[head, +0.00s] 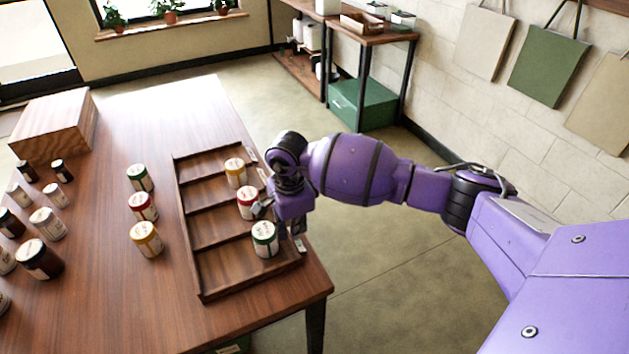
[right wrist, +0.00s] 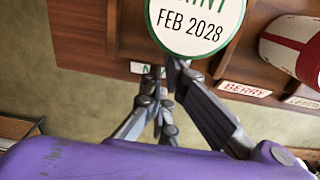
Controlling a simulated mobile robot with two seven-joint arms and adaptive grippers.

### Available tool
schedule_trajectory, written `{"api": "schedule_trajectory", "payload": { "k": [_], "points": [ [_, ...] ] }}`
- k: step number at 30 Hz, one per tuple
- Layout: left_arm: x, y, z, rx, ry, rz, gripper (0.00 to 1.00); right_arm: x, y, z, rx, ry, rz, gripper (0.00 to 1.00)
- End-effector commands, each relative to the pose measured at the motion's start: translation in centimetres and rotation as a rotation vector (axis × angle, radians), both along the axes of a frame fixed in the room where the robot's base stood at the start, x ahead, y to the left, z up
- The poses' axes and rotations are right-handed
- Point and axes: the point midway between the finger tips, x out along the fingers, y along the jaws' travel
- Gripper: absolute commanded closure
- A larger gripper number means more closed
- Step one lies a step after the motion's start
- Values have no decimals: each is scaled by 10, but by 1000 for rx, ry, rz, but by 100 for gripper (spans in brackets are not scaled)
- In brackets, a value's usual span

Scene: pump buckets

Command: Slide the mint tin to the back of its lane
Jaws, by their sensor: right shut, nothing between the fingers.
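The mint tin (head: 265,240), a white tin with a green band and a lid reading "FEB 2028", stands upright in the nearest lane of the wooden rack (head: 211,274), at the label end on the right. The lane behind it, to the left, is empty. In the right wrist view the mint tin (right wrist: 197,22) is cut off by the top edge. My right gripper (head: 279,221) is shut and empty, right beside the tin. In the right wrist view its closed fingertips (right wrist: 170,72) are at the lid's lower edge; contact is unclear. My left gripper is out of view.
A red tin (head: 247,203) and a yellow tin (head: 235,173) stand in neighbouring lanes. A berry label (right wrist: 245,89) marks one lane. Several tins and dark jars stand left of the rack, near a wooden box (head: 54,122). The table's right edge is close.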

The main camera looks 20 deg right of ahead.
Motion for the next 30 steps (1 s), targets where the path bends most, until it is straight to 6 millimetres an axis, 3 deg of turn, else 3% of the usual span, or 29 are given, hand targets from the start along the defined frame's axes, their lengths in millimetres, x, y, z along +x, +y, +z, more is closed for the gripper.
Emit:
{"api": "schedule_trajectory", "payload": {
  "k": [12, 24, 30],
  "points": [
    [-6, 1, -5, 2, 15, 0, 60, 1, 7, 1, 1, -2, 2, 100],
    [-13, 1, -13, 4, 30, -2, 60, -2, 94, 0, 2, -2, 5, 100],
    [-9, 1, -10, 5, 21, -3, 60, -2, 107, 1, 0, -2, 1, 100]
  ]
}}
